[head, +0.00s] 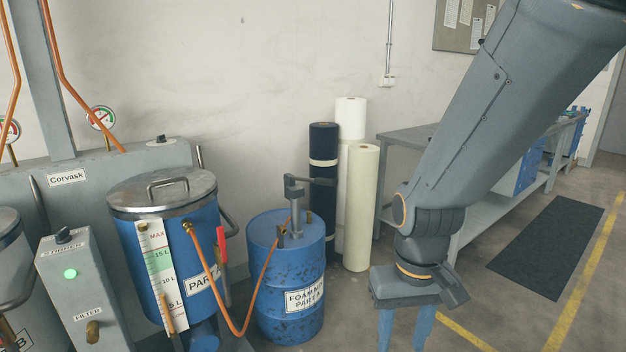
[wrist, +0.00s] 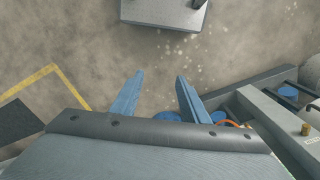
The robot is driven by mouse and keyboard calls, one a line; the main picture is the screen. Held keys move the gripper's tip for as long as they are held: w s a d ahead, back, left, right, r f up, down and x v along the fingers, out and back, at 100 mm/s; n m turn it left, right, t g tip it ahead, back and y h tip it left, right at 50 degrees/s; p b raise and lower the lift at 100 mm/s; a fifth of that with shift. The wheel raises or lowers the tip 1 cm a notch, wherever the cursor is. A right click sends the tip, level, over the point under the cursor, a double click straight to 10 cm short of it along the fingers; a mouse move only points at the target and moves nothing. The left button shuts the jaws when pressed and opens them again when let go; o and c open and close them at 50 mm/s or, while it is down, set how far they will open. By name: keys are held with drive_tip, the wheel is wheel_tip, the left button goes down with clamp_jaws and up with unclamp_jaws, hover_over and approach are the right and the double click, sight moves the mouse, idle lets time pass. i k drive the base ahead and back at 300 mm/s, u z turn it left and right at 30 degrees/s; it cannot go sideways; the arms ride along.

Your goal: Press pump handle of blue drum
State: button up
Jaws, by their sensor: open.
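The pump handle cannot be made out there.
An orange hose (head: 252,297) links the drum to the blue Part A tank (head: 205,240) on its left. Rolls of material (head: 357,215) stand behind the drum. A grey workbench (head: 405,137) runs along the wall at right. A dark mat (head: 548,246) lies on open floor.

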sight(318, 181)
drive_tip(key=z, duration=0.45)
drive_tip(key=i, duration=1.35)
drive_tip(key=u, duration=0.35)
